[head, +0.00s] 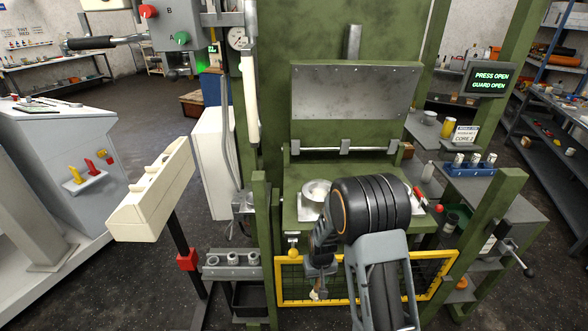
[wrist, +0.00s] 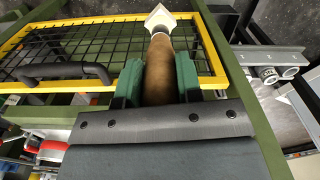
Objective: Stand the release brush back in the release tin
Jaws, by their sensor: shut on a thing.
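My gripper (wrist: 158,76) is shut on the brown handle of the release brush (wrist: 159,56), with a green finger on each side. The brush's pale, flared head points away from my gripper, to the top of the wrist view. In the head view my gripper (head: 319,274) hangs low in front of the press, and a small bit of the brush (head: 315,295) shows below it against the yellow-framed mesh guard. I cannot tell for sure which container is the release tin. A dark green can (head: 451,221) stands on the right side of the press.
The yellow-framed mesh guard (head: 436,289) is down in front of the press. A display (head: 492,80) reads "PRESS OPEN, GUARD OPEN". A rack with metal rings (head: 233,271) is at the left, a blue tray (head: 468,170) at the right. Green posts stand on both sides.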

